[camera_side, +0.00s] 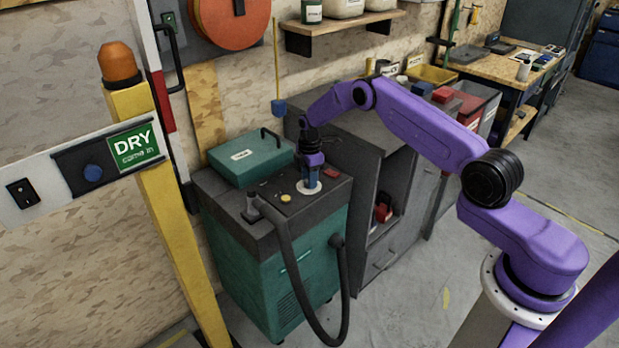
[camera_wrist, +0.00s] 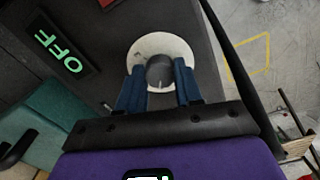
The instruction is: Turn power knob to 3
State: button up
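The power knob (camera_wrist: 160,72) is a small grey cap on a round white dial (camera_wrist: 160,46), which also shows on top of the green machine (camera_side: 297,190) in the side view (camera_side: 308,188). My gripper (camera_wrist: 160,78) reaches down over the dial, its blue fingers on either side of the knob and seemingly touching it. In the side view my gripper (camera_side: 310,180) hides the knob. A dark display (camera_wrist: 60,50) on the panel reads OFF in green. The dial's numbers cannot be read.
A teal case (camera_side: 250,157) lies on the machine's back part. A yellow button (camera_side: 285,198) and a red one (camera_side: 331,173) are near the dial. A black hose (camera_side: 293,270) hangs in front. A grey cabinet (camera_side: 385,262) stands to the right.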

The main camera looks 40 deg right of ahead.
jog(key=c, duration=0.4)
jog(key=m, duration=0.5)
jog(key=shift+m, duration=0.3)
jog(key=m, duration=0.6)
jog(key=shift+a, duration=0.1)
jog(key=m, duration=0.6)
jog(key=shift+m, duration=0.3)
jog(key=m, duration=0.5)
jog(key=shift+m, duration=0.3)
